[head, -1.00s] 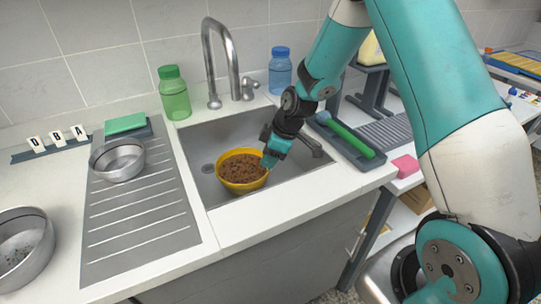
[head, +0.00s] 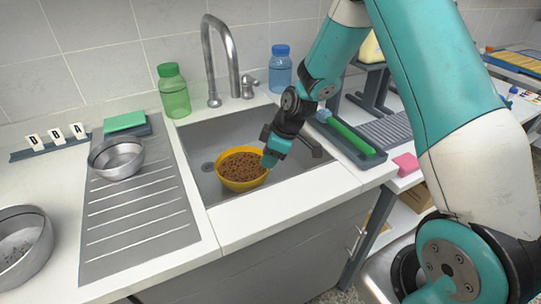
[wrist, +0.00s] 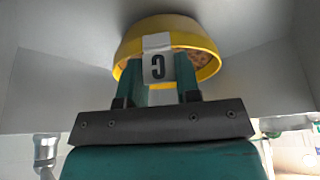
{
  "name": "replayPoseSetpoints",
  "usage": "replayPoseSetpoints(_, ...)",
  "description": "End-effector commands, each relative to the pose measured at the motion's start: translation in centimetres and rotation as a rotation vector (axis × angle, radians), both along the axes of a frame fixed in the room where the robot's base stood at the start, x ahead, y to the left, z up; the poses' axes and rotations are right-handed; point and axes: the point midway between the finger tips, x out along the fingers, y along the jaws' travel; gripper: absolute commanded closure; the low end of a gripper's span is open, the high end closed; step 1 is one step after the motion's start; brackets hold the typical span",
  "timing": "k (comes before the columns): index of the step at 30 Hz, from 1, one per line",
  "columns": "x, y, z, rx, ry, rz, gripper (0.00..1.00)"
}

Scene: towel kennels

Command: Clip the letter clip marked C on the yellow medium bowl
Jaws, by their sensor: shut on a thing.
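The yellow bowl (head: 243,183) sits in the sink basin, filled with brown kibble. It also shows in the wrist view (wrist: 207,40), upside down in the picture. The white letter clip marked C (wrist: 157,66) is between my gripper's fingers, at the bowl's rim, and overlaps the rim in the picture. I cannot tell whether it is seated on the rim. My gripper (head: 268,160) is at the right side of the bowl and is shut on the clip. The clip is hidden in the head view. Letter clips D, B and A (head: 57,136) stand on a dark rack at the left.
A steel bowl (head: 117,160) stands on the ridged drainboard (head: 137,225), another (head: 20,247) at the far left. Green (head: 174,92) and blue (head: 280,70) bottles flank the tap (head: 224,55). A green brush (head: 347,134) lies in a tray right of the sink.

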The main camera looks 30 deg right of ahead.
Motion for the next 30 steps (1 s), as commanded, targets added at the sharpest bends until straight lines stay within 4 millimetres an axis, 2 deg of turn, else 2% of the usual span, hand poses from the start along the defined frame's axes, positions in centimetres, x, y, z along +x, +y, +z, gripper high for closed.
replayPoseSetpoints(7,-0.02,-0.01,-0.01,0.000,0.000,0.000,0.91)
replayPoseSetpoints(8,-0.02,-0.01,-0.01,0.000,0.000,0.000,0.62)
replayPoseSetpoints(11,-0.02,-0.01,0.01,0.000,0.000,0.000,0.40)
replayPoseSetpoints(17,-0.01,0.00,0.01,0.000,0.000,0.000,0.40)
replayPoseSetpoints(20,-0.01,0.00,0.01,0.000,0.000,0.000,0.17)
replayPoseSetpoints(21,0.00,0.00,0.01,0.000,0.000,0.000,0.14)
replayPoseSetpoints(30,0.00,0.00,0.16,0.000,0.000,0.000,0.14)
